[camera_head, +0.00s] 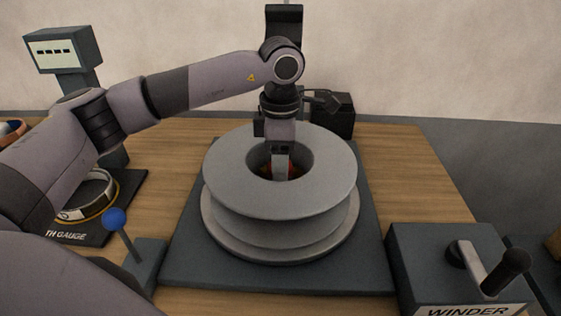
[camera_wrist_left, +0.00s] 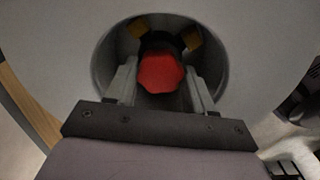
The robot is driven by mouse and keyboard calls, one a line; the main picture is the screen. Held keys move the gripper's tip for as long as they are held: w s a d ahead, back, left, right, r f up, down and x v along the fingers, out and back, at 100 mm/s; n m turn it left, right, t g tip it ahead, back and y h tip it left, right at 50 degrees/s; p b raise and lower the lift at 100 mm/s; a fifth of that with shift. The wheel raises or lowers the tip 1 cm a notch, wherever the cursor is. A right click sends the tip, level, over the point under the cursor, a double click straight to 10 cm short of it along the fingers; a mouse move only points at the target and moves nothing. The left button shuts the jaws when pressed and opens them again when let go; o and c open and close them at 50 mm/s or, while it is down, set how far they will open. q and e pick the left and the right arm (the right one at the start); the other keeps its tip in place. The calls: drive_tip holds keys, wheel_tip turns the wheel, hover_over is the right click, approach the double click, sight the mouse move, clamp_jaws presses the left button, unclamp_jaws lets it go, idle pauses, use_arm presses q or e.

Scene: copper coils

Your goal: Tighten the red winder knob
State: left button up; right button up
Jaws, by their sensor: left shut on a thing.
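The red winder knob (camera_wrist_left: 161,73) sits down inside the central hole of the grey spool. A small part of the red knob (camera_head: 266,170) shows in the head view, mostly hidden by the gripper. My left gripper (camera_head: 281,172) reaches straight down into the hole. In the left wrist view its two fingers (camera_wrist_left: 160,85) stand on either side of the knob, shut on it. The grey spool (camera_head: 230,185) lies flat, with its upper flange around the gripper. My right gripper is not in view.
The spool rests on a dark base plate (camera_head: 180,270). A winder box with a crank (camera_head: 440,255) stands at the right. A lever with a blue ball (camera_head: 115,219) stands at the left front. A gauge plate with a ring (camera_head: 90,236) and a display post (camera_head: 64,50) are at the left.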

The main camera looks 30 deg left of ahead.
use_arm(q)
drive_tip(key=m+b, duration=0.1)
drive_tip(key=m, duration=0.4)
drive_tip(key=shift+r, duration=0.15)
drive_tip(key=shift+m, duration=2.1)
drive_tip(key=o, duration=1)
drive_tip(key=shift+o, duration=0.2)
drive_tip(key=shift+r, duration=3.55)
drive_tip(key=shift+r, duration=0.1)
